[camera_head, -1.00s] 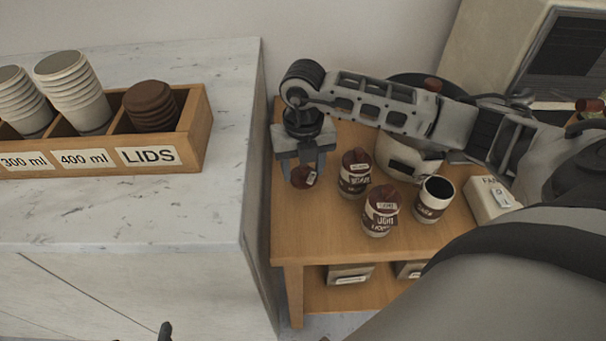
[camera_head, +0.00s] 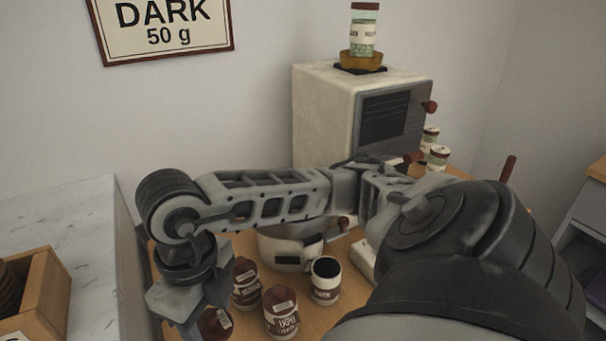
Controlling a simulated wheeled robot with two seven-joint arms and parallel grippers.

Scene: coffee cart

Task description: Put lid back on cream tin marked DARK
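The open tin (camera_head: 325,291), white with a brown label, stands upright on the wooden table with its dark inside showing. Its label is too small to read. A red-brown lid (camera_head: 216,323) with a pale tag shows at my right gripper (camera_head: 204,318), left of the tins. The fingers are around or just above the lid; I cannot tell whether they grip it. Two lidded tins stand between gripper and open tin: a rear one (camera_head: 246,292) and a front one (camera_head: 282,321) whose label seems to read LIGHT. My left gripper is out of view.
A white rounded appliance (camera_head: 285,250) stands behind the tins. A beige machine (camera_head: 325,120) with a jar (camera_head: 363,32) on top is at the back. A wall sign (camera_head: 165,25) reads DARK 50 g. A marble counter (camera_head: 75,225) with a wooden box (camera_head: 40,298) is left.

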